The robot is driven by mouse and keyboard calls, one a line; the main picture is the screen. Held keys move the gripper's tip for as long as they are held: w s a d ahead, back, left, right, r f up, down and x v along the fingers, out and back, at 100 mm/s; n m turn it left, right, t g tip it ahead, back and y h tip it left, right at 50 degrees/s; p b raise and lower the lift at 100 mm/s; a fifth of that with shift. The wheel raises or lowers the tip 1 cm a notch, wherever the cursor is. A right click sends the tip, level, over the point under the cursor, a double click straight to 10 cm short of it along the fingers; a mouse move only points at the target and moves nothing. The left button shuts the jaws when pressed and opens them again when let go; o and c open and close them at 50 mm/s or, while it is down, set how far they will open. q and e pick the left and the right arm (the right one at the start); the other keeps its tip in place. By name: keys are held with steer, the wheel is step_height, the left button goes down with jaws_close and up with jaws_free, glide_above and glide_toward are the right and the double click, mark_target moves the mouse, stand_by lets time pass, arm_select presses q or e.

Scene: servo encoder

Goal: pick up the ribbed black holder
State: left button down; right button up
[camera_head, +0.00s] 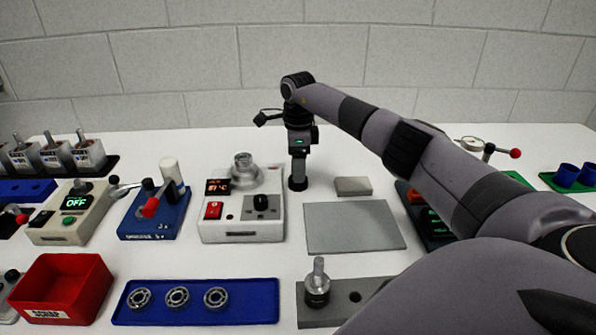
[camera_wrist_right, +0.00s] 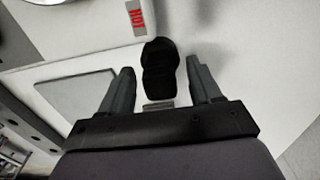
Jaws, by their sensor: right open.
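The ribbed black holder (camera_wrist_right: 160,68) stands out dark in the right wrist view, beyond and between the two finger tips. In the head view its black lower part (camera_head: 298,184) shows on the white table, right of the white heater unit. My right gripper (camera_wrist_right: 160,78) is open, with one grey finger on each side of the holder's line and a visible gap to both. In the head view the right gripper (camera_head: 299,160) points down right over the holder and hides its upper part. My left gripper is not in view.
The white unit (camera_head: 243,228) with a red switch stands close left of the holder; its HOT label (camera_wrist_right: 138,18) shows in the wrist view. A grey plate (camera_head: 354,228) and small grey block (camera_head: 353,186) lie to the right. A blue tray (camera_head: 250,302) with bearings is in front.

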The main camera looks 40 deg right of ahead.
steer(key=c, duration=1)
steer(key=shift+r, duration=0.1)
steer(key=shift+c, duration=0.2)
